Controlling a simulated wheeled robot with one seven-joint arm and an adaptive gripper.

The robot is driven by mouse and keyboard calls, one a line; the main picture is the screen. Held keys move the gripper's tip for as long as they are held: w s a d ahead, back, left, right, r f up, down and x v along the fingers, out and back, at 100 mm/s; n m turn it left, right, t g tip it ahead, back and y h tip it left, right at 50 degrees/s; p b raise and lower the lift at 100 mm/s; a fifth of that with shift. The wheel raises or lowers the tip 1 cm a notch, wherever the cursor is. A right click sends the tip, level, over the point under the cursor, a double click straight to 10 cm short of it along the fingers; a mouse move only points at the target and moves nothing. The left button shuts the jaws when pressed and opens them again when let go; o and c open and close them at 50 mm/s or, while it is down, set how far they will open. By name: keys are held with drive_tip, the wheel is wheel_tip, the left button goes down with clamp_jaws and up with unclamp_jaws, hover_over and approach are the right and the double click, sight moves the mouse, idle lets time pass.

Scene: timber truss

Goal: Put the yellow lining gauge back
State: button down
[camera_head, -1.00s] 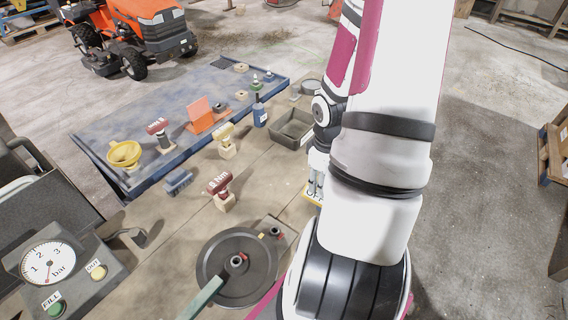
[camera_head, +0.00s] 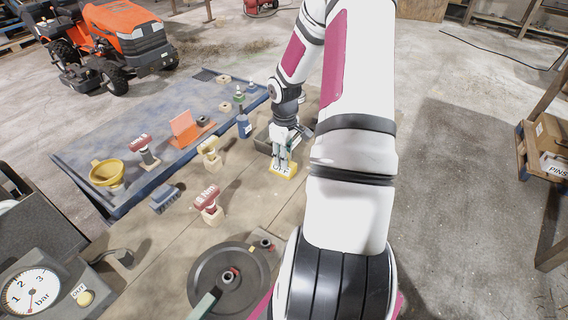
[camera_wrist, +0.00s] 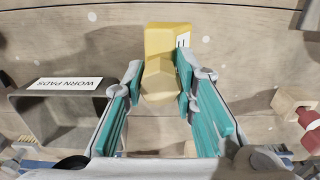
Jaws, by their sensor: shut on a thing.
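My gripper (camera_head: 283,160) is shut on a yellow block (camera_head: 284,171), which I take to be the lining gauge. The block has a white label with dark letters. In the wrist view the yellow gauge (camera_wrist: 165,50) sits between the two teal-padded fingers (camera_wrist: 160,85), its label strip on the right. It is over the wooden bench top (camera_head: 250,187), just in front of the dark tray; whether it touches the wood I cannot tell. The lower part of the fingers is small in the head view.
A red-handled tool (camera_head: 207,196) and a pale yellow one (camera_head: 209,148) stand on wooden blocks to the left. A blue bottle (camera_head: 244,126), a blue mat (camera_head: 90,150) and a round dark disc (camera_head: 205,268) are nearby.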

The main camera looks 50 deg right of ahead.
drive_tip(key=shift+w+d+f, duration=0.1)
drive_tip(key=shift+w+f, duration=0.15)
drive_tip(key=shift+f, duration=1.5)
drive_tip(key=shift+f, duration=0.15)
drive_tip(key=c, duration=1.3)
unclamp_jaws()
